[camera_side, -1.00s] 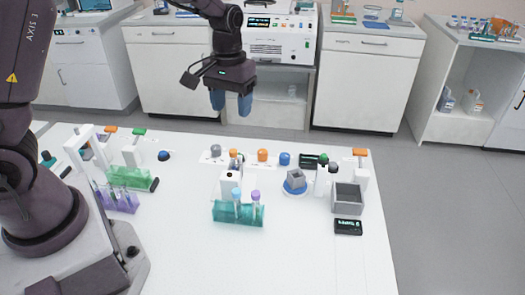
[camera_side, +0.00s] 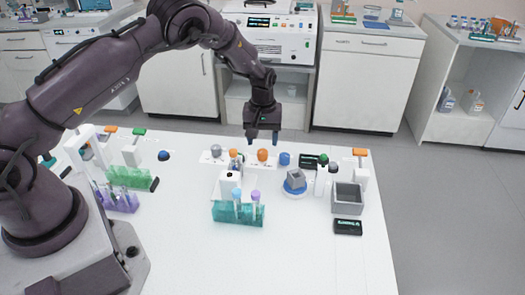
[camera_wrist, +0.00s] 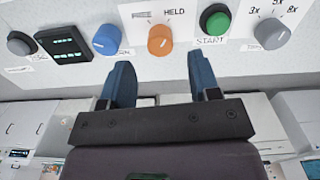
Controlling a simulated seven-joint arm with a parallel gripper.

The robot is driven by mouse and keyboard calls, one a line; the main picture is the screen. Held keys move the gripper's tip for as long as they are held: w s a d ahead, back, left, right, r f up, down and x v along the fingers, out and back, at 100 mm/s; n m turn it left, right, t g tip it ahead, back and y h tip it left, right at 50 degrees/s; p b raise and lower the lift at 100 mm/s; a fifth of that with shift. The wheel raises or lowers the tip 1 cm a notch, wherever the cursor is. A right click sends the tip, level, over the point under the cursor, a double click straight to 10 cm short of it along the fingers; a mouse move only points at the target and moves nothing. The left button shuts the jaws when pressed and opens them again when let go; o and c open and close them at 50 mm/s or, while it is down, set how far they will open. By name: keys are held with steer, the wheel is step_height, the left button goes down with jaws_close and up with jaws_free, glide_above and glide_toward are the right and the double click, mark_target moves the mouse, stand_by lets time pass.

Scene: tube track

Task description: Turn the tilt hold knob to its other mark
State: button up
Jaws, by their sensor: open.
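The tilt hold knob is the orange knob (camera_wrist: 160,41) in the wrist view, on a white panel with a HELD label at its upper right and another label at its upper left. Which mark its pale pointer line faces is hard to tell. It also shows in the side view as the orange knob (camera_side: 263,155) at the table's far side. My gripper (camera_side: 264,139) is above and just behind it, pointing down. In the wrist view my gripper (camera_wrist: 160,70) is open and empty, its blue fingers apart on either side of the knob's line, not touching it.
Beside the orange knob are a blue knob (camera_wrist: 107,39), a green START button (camera_wrist: 215,20), a grey knob (camera_wrist: 271,33) and a dark display (camera_wrist: 65,43). A teal tube rack (camera_side: 238,214) stands in front. The table's front right is clear.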

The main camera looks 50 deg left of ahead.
mark_target(262, 151)
step_height(262, 151, down, 5)
steer(key=shift+r, duration=0.1)
stand_by(0.3)
steer(key=c, duration=0.9)
